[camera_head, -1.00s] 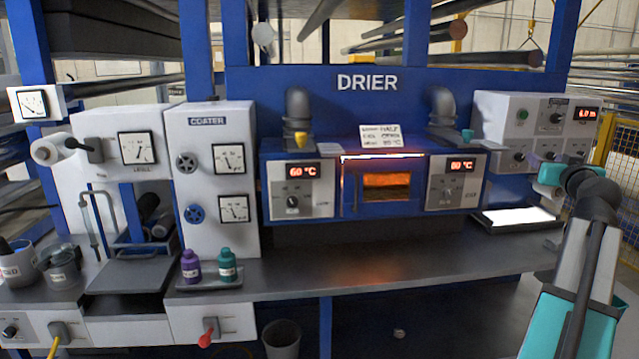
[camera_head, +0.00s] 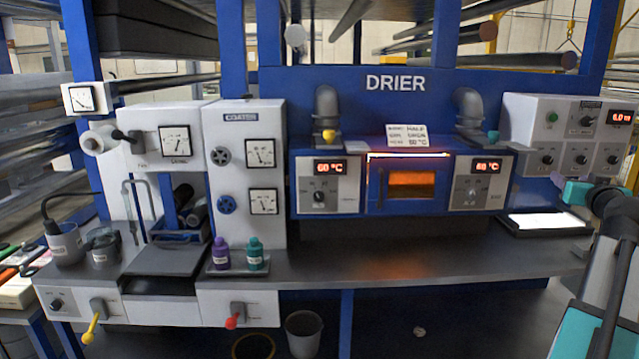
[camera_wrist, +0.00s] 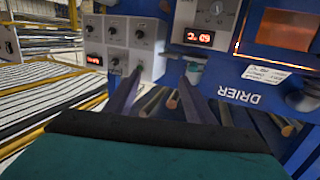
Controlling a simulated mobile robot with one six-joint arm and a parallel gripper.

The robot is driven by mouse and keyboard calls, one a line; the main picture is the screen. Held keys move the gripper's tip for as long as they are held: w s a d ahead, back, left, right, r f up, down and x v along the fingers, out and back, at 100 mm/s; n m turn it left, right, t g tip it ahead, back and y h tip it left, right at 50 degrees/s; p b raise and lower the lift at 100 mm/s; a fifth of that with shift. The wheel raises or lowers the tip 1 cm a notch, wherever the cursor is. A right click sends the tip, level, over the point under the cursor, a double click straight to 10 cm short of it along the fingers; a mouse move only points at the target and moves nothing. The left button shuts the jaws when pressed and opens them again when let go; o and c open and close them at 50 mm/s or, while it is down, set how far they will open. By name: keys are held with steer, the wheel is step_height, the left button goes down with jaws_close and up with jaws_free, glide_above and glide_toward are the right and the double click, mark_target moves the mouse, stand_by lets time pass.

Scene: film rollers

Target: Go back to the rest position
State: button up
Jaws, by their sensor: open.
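My arm stands at the right edge of the head view, with its teal wrist end (camera_head: 578,192) raised in front of the right control panel. In the wrist view my gripper (camera_wrist: 160,82) shows as two dark fingers spread apart, with nothing between them. The control panel (camera_wrist: 115,45) with knobs and a red display lies beyond the fingers there, and the picture is turned nearly upside down. My gripper appears to touch nothing.
The blue drier (camera_head: 395,83) has a lit window (camera_head: 410,186). A grey bench (camera_head: 400,262) runs below it, mostly clear. A purple bottle (camera_head: 221,254) and a teal bottle (camera_head: 255,254) stand on a small tray. A bright white plate (camera_head: 545,222) lies right, near my arm.

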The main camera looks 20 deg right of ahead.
steer(key=w+a+f+n+g+y, duration=0.1)
steer(key=w+a+f+y, duration=0.1)
steer(key=w+a+f, duration=0.5)
steer(key=w+a+f+g+y, duration=0.1)
steer(key=w+a+f+y, duration=0.15)
steer(key=f, duration=0.95)
steer(key=w+a+f+n+g+y, duration=0.1)
steer(key=w+a+f, duration=0.35)
steer(key=f, duration=0.45)
steer(key=w+a+f+n+g+y, duration=0.1)
steer(key=a+f+g+y, duration=0.35)
steer(key=a+f, duration=1.95)
steer(key=s+a+f+n+g+y, duration=0.1)
steer(key=s+a+f+g, duration=0.2)
steer(key=s+a+f, duration=0.5)
steer(key=s+a+f+n+g+y, duration=0.1)
steer(key=s+a+f+g, duration=0.3)
steer(key=a+f, duration=0.7)
steer(key=s+a+f+n+g+h, duration=0.1)
steer(key=s+a+f, duration=0.3)
steer(key=s, duration=0.9)
steer(key=s+a+f+n+g+h, duration=0.1)
steer(key=s+a+f+g, duration=0.3)
steer(key=s+f, duration=0.4)
steer(key=s+a, duration=0.1)
steer(key=s, duration=0.4)
steer(key=shift+f, duration=0.25)
